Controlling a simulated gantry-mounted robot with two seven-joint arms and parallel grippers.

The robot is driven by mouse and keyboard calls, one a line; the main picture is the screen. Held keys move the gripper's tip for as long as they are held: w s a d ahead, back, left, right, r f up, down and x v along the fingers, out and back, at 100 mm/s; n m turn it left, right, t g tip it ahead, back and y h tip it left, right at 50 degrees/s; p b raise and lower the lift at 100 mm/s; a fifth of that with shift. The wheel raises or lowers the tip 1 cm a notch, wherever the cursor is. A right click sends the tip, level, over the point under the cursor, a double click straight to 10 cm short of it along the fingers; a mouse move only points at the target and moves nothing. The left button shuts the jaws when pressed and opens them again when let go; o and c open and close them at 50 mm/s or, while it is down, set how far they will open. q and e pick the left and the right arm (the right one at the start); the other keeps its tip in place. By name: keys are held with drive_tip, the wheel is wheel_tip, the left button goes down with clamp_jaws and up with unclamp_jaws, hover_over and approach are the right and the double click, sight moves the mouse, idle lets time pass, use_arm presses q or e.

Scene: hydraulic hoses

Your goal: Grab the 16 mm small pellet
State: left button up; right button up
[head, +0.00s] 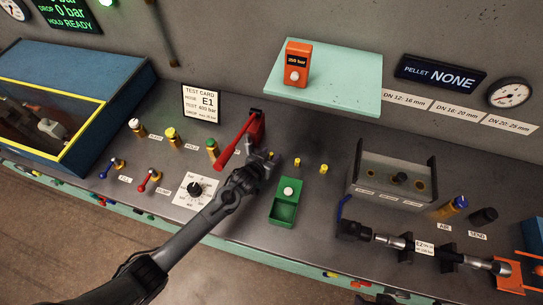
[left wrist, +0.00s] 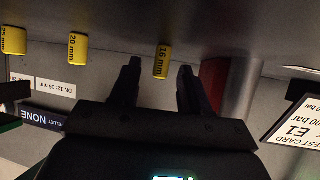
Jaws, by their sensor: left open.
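The 16 mm pellet (left wrist: 163,62) is a small yellow cylinder with a dark label. In the left wrist view it shows in the gap between the fingertips of my left gripper (head: 268,159), a little nearer the right finger. The fingers are open, and I see no clear contact. In the head view the gripper is low over the bench and largely hides this pellet. The 20 mm pellet (left wrist: 78,49) and another yellow pellet (left wrist: 14,40) lie outside the fingers, to the left. My right gripper is not in view.
A red lever (head: 237,139) stands close behind my left gripper. A green box (head: 284,212) is just right of it in front. A mint shelf (head: 340,82) with an orange device (head: 297,64) overhangs behind. A grey block (head: 392,183) stands to the right.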

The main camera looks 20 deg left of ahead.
use_arm(q)
drive_tip(key=shift+c, duration=0.4)
clamp_jaws()
drive_tip(key=shift+r, duration=0.1)
